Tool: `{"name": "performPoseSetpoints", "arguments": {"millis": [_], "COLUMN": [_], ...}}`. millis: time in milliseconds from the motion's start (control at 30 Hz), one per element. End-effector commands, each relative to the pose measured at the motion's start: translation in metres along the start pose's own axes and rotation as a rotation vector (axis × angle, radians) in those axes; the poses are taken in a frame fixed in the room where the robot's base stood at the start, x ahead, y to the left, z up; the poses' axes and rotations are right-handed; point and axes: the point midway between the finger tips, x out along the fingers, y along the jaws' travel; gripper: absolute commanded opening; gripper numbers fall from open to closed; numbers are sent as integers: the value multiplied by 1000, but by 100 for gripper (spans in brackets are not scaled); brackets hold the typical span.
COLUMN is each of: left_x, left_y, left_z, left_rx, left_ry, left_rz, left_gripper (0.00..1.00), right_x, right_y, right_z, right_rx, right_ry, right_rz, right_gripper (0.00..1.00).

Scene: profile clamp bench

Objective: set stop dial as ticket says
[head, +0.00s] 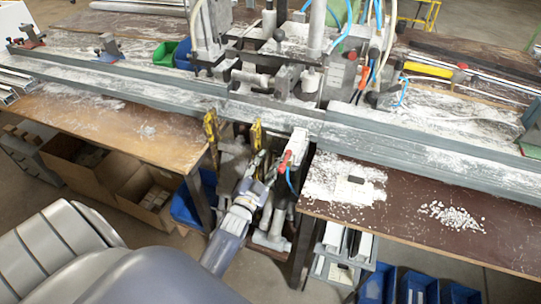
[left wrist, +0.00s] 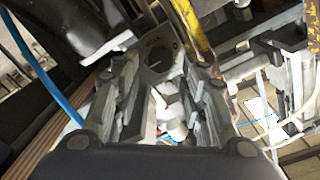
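My left gripper (head: 262,163) reaches in at the middle of the bench, below the front rail and in front of the clamp machine (head: 275,75). In the left wrist view its two fingers (left wrist: 162,98) stand apart with a gap between them. A grey plate with a round hole (left wrist: 157,52) lies just beyond the fingertips. I cannot tell whether it belongs to the stop dial, and no dial face or marks can be read. A small white card with a dark spot (head: 352,185) lies among shavings on the right table; I cannot tell if it is the ticket. My right gripper is out of view.
Yellow levers (head: 211,130) and a red-and-white fitting (head: 290,150) with a blue hose stand close to my gripper. A long grey rail (head: 420,155) crosses the bench. Blue bins (head: 415,286) and cardboard boxes (head: 90,170) are below. The left table front (head: 120,128) is mostly clear.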

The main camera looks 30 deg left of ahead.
Motion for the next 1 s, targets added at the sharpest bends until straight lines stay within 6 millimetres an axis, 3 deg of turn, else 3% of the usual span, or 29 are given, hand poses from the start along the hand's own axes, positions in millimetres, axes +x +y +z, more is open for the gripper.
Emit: {"name": "performPoseSetpoints", "arguments": {"millis": [100, 333, 1000], "left_x": [-25, -54, -61], "left_y": [1, 1, 0], "left_z": [1, 1, 0], "left_rx": [0, 0, 1], "left_ry": [-3, -2, -1], "left_rz": [2, 1, 1], "left_gripper": [39, 39, 39], "right_x": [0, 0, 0], "right_y": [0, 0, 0], "right_z": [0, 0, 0], "right_rx": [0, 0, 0], "right_ry": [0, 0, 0], "right_rz": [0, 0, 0], "right_gripper": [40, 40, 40]}}
